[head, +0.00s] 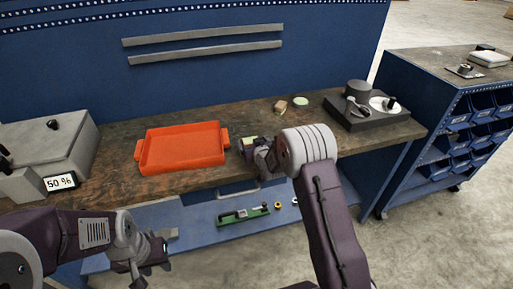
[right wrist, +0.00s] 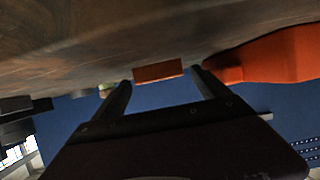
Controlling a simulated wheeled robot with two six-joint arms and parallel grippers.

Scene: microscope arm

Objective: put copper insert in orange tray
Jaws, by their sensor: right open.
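The copper insert (head: 280,106) is a small brownish block lying on the workbench, right of and behind the orange tray. In the right wrist view the copper insert (right wrist: 158,71) shows ahead, in the gap between the fingertips and apart from them. The orange tray (head: 182,147) is shallow, with side handles, and shows no contents; its edge (right wrist: 275,58) is at the right of the wrist view. My right gripper (head: 247,144) is low over the bench near the tray's right handle, open and empty (right wrist: 163,84). My left gripper (head: 150,262) is below, in front of the bench; its jaw gap is unclear.
A pale green round piece (head: 301,101) lies beside the insert. A dark device (head: 370,107) stands at the bench's right. A grey box (head: 45,150) and a "50 %" display (head: 60,182) are at left. The lower shelf holds a green board (head: 245,215).

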